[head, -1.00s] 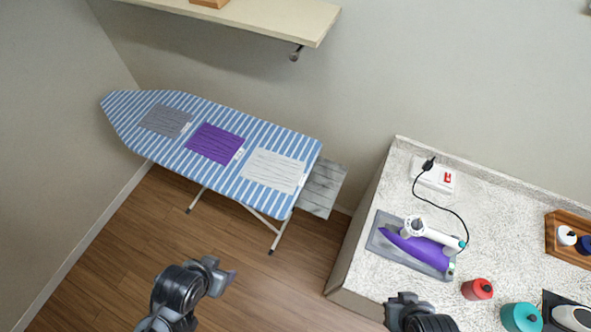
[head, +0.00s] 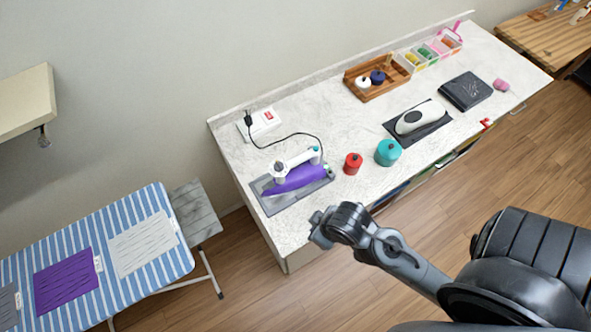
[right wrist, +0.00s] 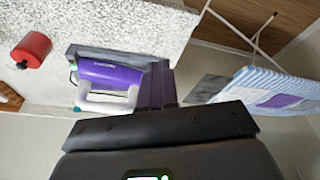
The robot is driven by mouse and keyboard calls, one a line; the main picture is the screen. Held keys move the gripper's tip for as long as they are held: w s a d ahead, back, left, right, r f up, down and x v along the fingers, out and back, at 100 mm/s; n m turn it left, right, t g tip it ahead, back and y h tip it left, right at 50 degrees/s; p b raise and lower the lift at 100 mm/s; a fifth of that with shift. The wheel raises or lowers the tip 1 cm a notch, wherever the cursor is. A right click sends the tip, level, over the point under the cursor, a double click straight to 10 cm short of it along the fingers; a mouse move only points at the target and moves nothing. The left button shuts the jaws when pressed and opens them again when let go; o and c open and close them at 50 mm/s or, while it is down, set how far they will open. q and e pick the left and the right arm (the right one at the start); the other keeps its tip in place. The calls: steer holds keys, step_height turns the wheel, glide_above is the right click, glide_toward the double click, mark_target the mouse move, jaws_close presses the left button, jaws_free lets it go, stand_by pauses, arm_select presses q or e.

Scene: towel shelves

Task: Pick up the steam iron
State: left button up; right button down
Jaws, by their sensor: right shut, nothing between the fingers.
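The purple and white steam iron (head: 293,180) lies on a grey rest pad (head: 270,206) at the near left end of the counter. Its black cord runs back to a white socket box (head: 262,123). My left gripper is not in view.
A red canister (head: 352,164) and a teal canister (head: 388,152) stand right of the iron. Further along are a wooden tray (head: 377,90), a white device on a dark mat (head: 418,120) and a black box (head: 465,91). The striped ironing board (head: 110,250) stands at left.

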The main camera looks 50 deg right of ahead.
steer(key=c, duration=0.8)
jaws_free()
